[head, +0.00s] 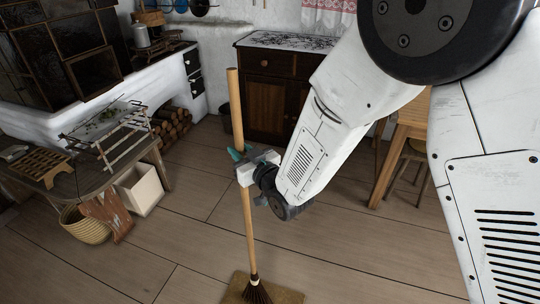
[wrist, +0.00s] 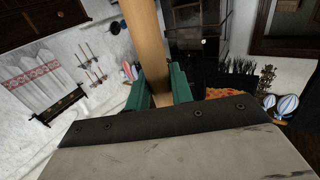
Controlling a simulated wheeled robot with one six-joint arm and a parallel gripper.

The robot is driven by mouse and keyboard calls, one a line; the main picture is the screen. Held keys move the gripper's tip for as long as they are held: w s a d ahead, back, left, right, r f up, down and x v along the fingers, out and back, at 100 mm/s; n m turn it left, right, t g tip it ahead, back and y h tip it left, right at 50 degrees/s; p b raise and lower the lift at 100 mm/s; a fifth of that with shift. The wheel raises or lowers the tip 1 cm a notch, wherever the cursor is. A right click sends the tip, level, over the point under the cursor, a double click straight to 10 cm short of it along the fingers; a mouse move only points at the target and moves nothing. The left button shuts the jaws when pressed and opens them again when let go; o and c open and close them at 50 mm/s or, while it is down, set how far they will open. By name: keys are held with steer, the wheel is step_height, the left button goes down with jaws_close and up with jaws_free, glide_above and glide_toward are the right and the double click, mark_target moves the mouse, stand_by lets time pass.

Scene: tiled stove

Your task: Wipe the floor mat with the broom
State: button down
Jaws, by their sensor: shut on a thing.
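The broom (head: 247,215) stands nearly upright in the head view, with a long wooden handle and dark brown bristles at its lower end. Its bristles are over the tan floor mat (head: 284,296) at the bottom edge of the view; I cannot tell whether they press on it. Only part of the mat shows. My gripper (head: 243,155) is shut on the middle of the handle. In the wrist view the handle (wrist: 148,45) runs up between the green fingers of my gripper (wrist: 160,88). The bristles and mat do not show there.
A wooden bench (head: 72,188) with a rack and trays stands at the left. A wicker basket (head: 86,226) and a white bin (head: 140,188) are on the floor by it. A cabinet (head: 268,95) stands behind, a wooden table (head: 400,135) at right. The plank floor around the mat looks clear.

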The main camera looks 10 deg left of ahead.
mark_target(240, 128)
step_height(240, 128, up, 2)
steer(key=shift+s+r, duration=0.1)
steer(key=shift+r, duration=2.85)
